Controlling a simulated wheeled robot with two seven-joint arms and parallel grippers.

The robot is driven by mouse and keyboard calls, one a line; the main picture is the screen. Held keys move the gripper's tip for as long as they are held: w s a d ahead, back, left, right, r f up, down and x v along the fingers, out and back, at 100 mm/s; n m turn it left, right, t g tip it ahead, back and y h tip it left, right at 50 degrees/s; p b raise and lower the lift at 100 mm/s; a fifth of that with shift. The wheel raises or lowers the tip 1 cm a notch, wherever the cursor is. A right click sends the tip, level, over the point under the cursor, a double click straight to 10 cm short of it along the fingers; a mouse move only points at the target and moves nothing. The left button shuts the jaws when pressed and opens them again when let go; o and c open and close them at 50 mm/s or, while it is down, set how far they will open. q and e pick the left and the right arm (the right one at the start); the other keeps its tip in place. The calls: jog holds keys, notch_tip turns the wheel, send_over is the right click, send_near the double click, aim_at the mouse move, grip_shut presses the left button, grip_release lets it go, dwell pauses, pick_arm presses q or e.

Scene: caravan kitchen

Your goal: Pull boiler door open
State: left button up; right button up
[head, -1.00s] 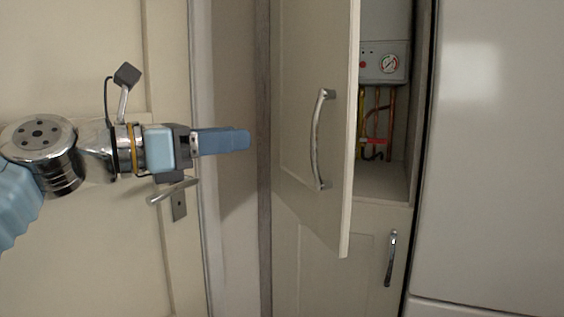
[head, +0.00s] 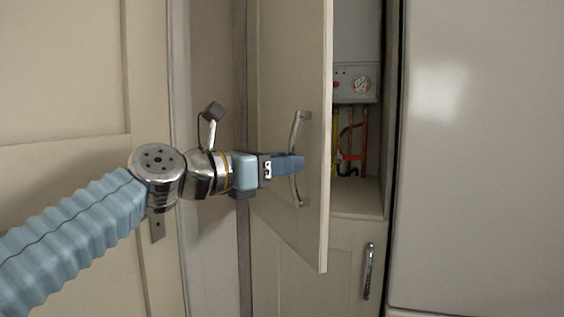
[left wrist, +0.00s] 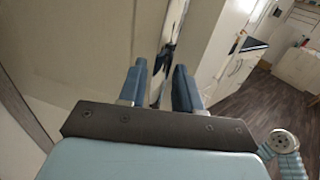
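The boiler door (head: 285,90) is a cream cupboard door standing partly open, its free edge toward me. Its curved metal handle (head: 297,130) is upright on the door's outer face. My left gripper (head: 290,165) is level with the middle of the handle and covers part of it. In the left wrist view, the two blue fingers (left wrist: 160,85) are apart, with the shiny handle (left wrist: 168,48) showing in line with the gap between them. I cannot tell whether they touch it. My right gripper is in neither view.
Behind the door, the boiler (head: 356,84) with a gauge and pipes shows inside the cupboard. A lower cupboard door with its own handle (head: 368,270) is below. A large white panel (head: 480,150) stands to the right. A cream door (head: 65,70) is on the left.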

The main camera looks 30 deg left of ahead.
pick_arm(q)
grip_shut()
jog(key=shift+r, duration=0.1)
dwell(1.4)
